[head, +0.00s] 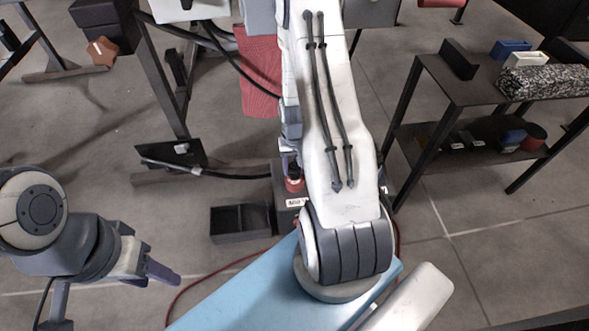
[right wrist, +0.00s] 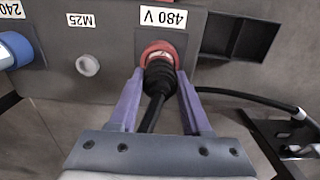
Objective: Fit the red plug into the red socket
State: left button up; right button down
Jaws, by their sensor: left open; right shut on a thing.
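My right gripper (right wrist: 157,85) is shut on the black, ribbed body of the red plug (right wrist: 160,74), with one finger on each side. A dark cable trails from the plug back toward my wrist. The plug's front is at the red socket (right wrist: 158,50) under the "480 V" label on the grey box (right wrist: 112,42). The plug's front hides where they meet, so I cannot tell how deep it sits. In the head view my right gripper (head: 291,165) points down at the box, partly hidden by my arm. My left gripper (head: 150,266) is open and empty, well left of the box.
A blue fitting (right wrist: 14,49) and a grey round fitting marked M25 (right wrist: 87,65) sit left of the socket. A black open bin (head: 240,222) adjoins the box. A dark metal stand (head: 172,95) is behind left; a shelf (head: 455,90) stands at right.

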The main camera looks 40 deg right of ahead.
jog(key=shift+c, duration=1.8)
grip_release()
